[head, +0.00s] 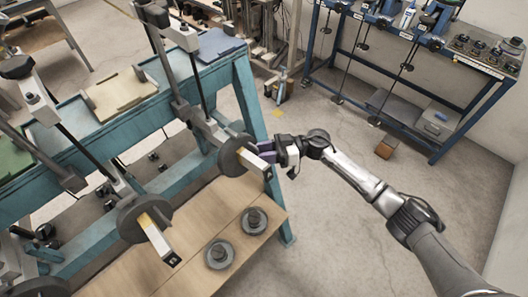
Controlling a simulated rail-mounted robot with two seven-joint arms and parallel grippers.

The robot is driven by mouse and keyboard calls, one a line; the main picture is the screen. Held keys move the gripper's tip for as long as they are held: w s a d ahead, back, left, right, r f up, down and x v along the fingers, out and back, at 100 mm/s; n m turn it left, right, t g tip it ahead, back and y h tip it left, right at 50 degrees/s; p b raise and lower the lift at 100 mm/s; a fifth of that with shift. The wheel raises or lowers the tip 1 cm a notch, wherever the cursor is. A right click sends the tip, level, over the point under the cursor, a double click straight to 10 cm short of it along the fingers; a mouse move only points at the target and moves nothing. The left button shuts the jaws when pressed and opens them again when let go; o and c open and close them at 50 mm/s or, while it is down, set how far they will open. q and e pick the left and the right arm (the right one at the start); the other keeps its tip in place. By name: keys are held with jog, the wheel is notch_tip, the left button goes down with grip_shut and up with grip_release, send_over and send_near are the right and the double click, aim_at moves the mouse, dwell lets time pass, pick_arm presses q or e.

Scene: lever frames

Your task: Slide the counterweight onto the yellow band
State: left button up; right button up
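A dark round counterweight (232,156) sits on the nearer-right lever bar, which sticks out from the teal frame. A small patch of yellow band (242,150) shows against the disc's outer side; the disc hides how far it extends. My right gripper (266,157) is at the bar's outer end, just right of the counterweight, with its dark fingers close around or beside the bar tip. I cannot tell whether they grip it. My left gripper is not in view.
A second lever carries another disc (130,219) with a yellow band (150,213) beside it. Two loose weights (219,254) (254,221) lie on the wooden shelf (190,228) below. A blue workbench (440,152) stands at the back right. The floor between is mostly clear.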

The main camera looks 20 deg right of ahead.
jog(key=shift+c, duration=0.5)
grip_shut()
jog(key=shift+r, duration=0.1)
